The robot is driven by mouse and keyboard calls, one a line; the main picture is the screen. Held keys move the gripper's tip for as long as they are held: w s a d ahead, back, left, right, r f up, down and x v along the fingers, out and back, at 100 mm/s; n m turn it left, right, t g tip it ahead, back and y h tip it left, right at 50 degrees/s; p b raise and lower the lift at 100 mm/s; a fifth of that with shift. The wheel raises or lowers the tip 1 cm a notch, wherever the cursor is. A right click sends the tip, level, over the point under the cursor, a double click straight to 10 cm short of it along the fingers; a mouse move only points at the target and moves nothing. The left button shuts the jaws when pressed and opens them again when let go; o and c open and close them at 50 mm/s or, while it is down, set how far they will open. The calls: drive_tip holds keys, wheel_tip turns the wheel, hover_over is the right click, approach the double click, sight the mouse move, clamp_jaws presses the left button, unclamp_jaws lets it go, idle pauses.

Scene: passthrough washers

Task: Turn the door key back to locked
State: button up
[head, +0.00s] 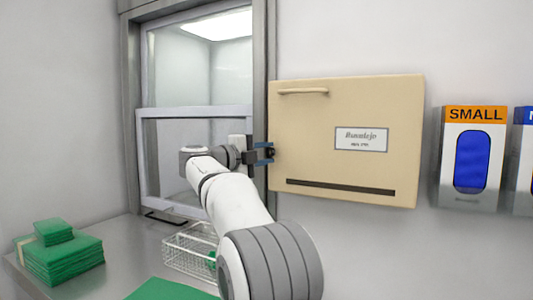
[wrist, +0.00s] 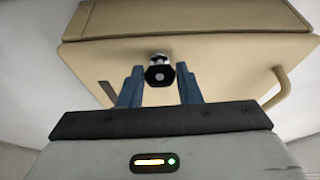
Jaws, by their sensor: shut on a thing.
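The key (wrist: 160,75) shows in the wrist view as a dark head with a pale round spot, sitting in a silver lock (wrist: 159,57) on the beige cabinet (wrist: 215,60). My gripper (wrist: 160,80) has its two blue fingers on either side of the key head and is shut on it. In the head view, my gripper (head: 266,153) is at the left edge of the wall cabinet (head: 310,130), and the key and lock are hidden there. I cannot tell the key's turn angle.
A framed sash window (head: 190,110) is left of the cabinet. SMALL glove box dispenser (head: 467,160) hangs at the right. Below are a wire basket (head: 190,250), folded green cloths (head: 62,262) and another green cloth (head: 170,290) on a steel counter (head: 120,260).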

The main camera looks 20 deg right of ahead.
drive_tip(key=shift+m, duration=0.3)
idle(0.4)
drive_tip(key=o, duration=1)
drive_tip(key=b+v, duration=0.1)
drive_tip(key=v, duration=0.7)
drive_tip(key=shift+r, duration=0.1)
drive_tip(key=shift+d, duration=0.1)
